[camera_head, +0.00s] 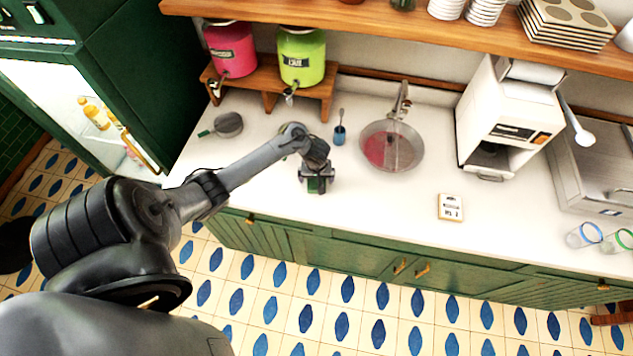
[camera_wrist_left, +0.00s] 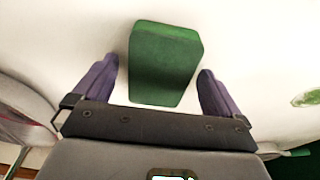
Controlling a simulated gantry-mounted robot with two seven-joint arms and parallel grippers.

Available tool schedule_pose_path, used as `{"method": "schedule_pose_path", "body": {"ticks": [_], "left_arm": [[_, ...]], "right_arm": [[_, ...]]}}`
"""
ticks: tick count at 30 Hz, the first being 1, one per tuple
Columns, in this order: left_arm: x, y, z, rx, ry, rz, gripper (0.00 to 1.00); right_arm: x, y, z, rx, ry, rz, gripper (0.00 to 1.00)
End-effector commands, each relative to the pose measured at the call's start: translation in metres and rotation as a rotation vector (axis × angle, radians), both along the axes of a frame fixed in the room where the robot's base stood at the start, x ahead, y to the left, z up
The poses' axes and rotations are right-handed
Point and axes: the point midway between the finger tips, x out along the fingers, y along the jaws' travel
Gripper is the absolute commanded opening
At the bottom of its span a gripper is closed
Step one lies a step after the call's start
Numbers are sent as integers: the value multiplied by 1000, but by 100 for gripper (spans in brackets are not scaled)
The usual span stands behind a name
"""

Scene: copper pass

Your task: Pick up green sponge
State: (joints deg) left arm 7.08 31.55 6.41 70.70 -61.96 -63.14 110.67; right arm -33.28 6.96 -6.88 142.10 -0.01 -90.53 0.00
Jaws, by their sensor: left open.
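The green sponge (camera_wrist_left: 165,62) lies on the white counter in the left wrist view. It is a small block with a darker near face. My left gripper (camera_wrist_left: 157,88) is open, with one purple-grey finger on each side of the sponge and a gap to both. In the head view, my left gripper (camera_head: 316,186) points down over the counter near its front edge. The sponge (camera_head: 318,184) shows there only in part, dark green between the fingers. My right gripper is in neither view.
A strainer (camera_head: 229,124) is at left. Drink dispensers (camera_head: 302,58) are behind.

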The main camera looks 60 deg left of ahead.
Motion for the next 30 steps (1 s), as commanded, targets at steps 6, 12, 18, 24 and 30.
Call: {"method": "schedule_pose_path", "body": {"ticks": [6, 12, 18, 24, 30], "left_arm": [[1, 1, -3, 0, -1, 0, 99], [1, 1, -3, 0, -1, 0, 82], [1, 1, -3, 0, -1, 0, 51], [1, 1, -3, 0, -1, 0, 44], [1, 0, -1, 0, -1, 0, 43]], "right_arm": [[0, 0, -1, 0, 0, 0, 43], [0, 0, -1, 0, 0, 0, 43], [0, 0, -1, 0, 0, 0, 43], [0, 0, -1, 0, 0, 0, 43], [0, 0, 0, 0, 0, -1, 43]]}}
